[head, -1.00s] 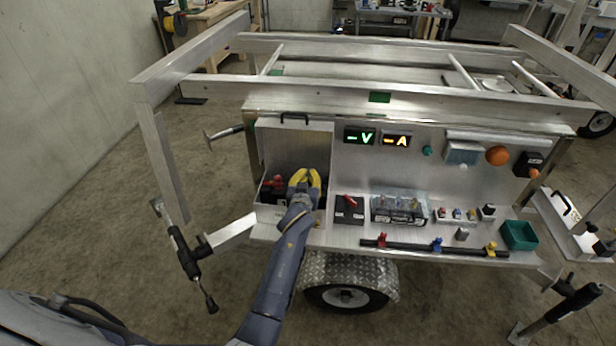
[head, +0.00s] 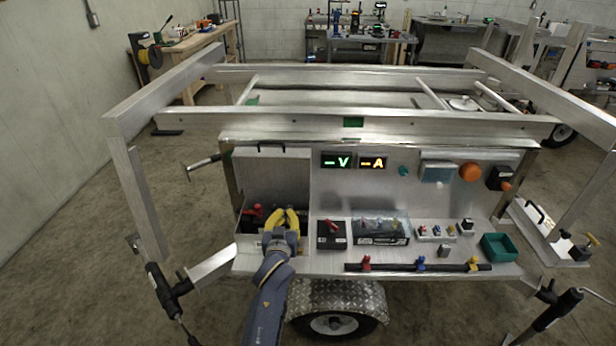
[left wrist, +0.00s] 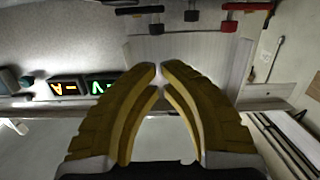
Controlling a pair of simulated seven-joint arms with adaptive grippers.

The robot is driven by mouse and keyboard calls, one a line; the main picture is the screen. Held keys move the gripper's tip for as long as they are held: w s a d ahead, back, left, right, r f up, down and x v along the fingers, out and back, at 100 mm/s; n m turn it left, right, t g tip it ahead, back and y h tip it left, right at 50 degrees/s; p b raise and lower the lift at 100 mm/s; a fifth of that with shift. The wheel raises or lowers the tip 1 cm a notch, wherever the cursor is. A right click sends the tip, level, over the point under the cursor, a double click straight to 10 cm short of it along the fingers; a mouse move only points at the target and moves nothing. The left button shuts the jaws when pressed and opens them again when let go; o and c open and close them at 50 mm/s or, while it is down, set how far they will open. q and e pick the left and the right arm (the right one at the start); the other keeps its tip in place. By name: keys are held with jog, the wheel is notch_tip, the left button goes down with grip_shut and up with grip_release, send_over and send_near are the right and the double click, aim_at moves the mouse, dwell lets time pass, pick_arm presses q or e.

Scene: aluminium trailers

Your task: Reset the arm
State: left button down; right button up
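My left gripper (head: 287,220) has yellow fingers and is at the open compartment at the left end of the trailer's front shelf. In the left wrist view its fingertips (left wrist: 160,70) come together with only a sliver between them and nothing seen held. It looks shut and empty. A dark item with a red part (head: 252,214) lies in the compartment just left of the fingers. The gripper hides part of the compartment, and I cannot tell whether it touches anything. My right gripper is not in view.
The aluminium trailer panel (head: 390,195) carries lit V and A displays (head: 337,161). Along the shelf are a black box with a red switch (head: 331,234), a clear-covered box (head: 381,232), a green bin (head: 498,247) and a black bar with coloured clamps (head: 420,267). Frame rails rise above.

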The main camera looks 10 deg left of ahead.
pick_arm(q)
jog(key=s+a+f+m+g, duration=0.3)
jog(key=s, duration=0.9)
jog(key=s+a+f+m+g+y, duration=0.1)
jog(key=s+a+f+m+g, duration=0.2)
jog(key=s, duration=1)
jog(key=s+a+f+m+g, duration=0.2)
jog(key=s+f+m+g, duration=0.15)
jog(key=s, duration=0.85)
jog(key=s+d+f+g+h, duration=0.1)
jog(key=d+f, duration=0.2)
jog(key=f, duration=1.2)
jog(key=s+d+f+g+h, duration=0.1)
jog(key=d+f+h, duration=0.15)
jog(key=f, duration=1.35)
jog(key=s+f+n+g, duration=0.3)
jog(key=s+f, duration=1.8)
jog(key=s, duration=0.1)
jog(key=shift+s+d+h, duration=0.15)
jog(key=shift+s+h, duration=0.15)
jog(key=shift+h, duration=0.15)
jog(key=shift+w, duration=0.1)
